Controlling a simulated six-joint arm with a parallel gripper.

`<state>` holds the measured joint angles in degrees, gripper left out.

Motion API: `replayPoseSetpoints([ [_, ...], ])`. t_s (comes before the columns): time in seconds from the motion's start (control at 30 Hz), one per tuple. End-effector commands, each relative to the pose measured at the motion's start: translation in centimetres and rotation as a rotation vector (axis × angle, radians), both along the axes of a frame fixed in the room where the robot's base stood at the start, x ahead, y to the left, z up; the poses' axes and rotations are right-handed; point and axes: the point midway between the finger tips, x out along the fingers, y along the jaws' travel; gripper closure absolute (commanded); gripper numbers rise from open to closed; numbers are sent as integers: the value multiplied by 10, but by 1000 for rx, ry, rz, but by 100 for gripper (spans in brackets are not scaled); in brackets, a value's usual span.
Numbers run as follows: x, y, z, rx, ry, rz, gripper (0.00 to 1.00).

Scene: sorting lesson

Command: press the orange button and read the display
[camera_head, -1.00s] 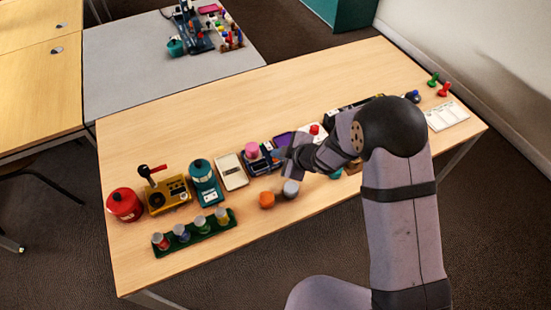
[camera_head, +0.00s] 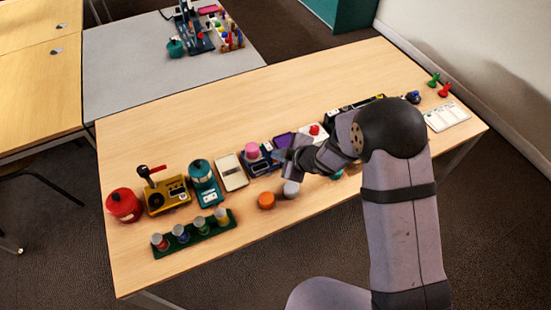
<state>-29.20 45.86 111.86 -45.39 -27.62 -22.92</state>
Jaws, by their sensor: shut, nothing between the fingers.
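The orange button (camera_head: 266,201) is a short round orange knob on the wooden table, near its front edge. A grey round knob (camera_head: 291,189) stands just right of it. My gripper (camera_head: 284,163) is shut and empty, behind and slightly right of the orange button, apart from it in the picture. Its fingertips are small and partly lost against the dark device (camera_head: 262,160) with a pink knob. A purple panel (camera_head: 284,140) shows behind my gripper. I cannot tell which thing is the display, and no reading is legible.
To the left stand a white box (camera_head: 231,171), a teal device (camera_head: 205,183), a yellow box with a lever (camera_head: 168,195), a red round object (camera_head: 124,205) and a green rack of several capped vials (camera_head: 196,241). The table's back left is clear.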

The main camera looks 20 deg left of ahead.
Motion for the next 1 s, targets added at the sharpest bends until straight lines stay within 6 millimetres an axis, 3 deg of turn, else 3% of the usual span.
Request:
replayPoseSetpoints([
  [0.67,0,0,-4,-1,1,0,100],
  [1.0,0,0,9,-1,1,0,100],
])
